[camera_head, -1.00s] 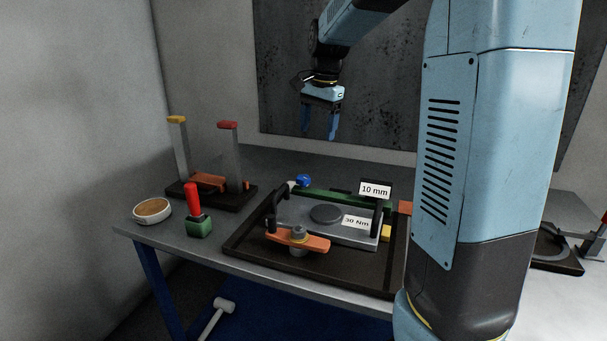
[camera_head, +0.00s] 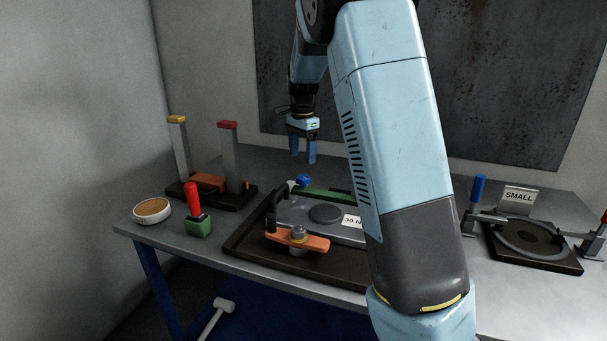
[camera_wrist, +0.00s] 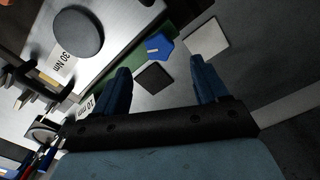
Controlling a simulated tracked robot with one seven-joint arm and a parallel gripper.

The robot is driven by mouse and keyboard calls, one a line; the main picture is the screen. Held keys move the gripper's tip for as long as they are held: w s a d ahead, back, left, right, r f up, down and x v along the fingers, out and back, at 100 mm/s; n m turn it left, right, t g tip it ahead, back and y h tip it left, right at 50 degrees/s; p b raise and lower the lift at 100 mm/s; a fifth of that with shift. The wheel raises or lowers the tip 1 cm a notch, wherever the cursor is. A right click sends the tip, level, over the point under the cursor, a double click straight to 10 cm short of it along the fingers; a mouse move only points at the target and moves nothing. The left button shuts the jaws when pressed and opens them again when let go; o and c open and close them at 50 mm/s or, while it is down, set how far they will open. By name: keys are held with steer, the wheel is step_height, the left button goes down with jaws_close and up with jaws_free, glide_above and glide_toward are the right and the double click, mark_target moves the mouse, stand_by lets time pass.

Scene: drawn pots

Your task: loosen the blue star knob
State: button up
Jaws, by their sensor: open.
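The blue star knob (camera_head: 303,181) sits at the back edge of the dark tray fixture, by the green strip. In the wrist view the blue star knob (camera_wrist: 159,47) shows ahead of my fingers, a little left of the middle of the gap between them. My gripper (camera_head: 303,158) points down above the knob, with a gap of air between them. Its two blue fingers also show in the wrist view (camera_wrist: 160,78), spread apart with nothing between them.
The fixture holds a grey plate (camera_head: 292,211), an orange clamp bar (camera_head: 312,242) and a black handle (camera_head: 272,208). A stand with two tall posts (camera_head: 230,155) is at the left. A red-handled green block (camera_head: 198,226) stands nearer. My arm hides the fixture's right side.

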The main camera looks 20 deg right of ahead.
mark_target(303, 177)
step_height(303, 177, down, 8)
steer(key=shift+r, duration=0.25)
steer(key=shift+c, duration=0.3)
steer(key=c, duration=0.9)
steer(key=shift+d, duration=0.25)
steer(key=shift+c, duration=0.5)
steer(key=shift+a, duration=0.15)
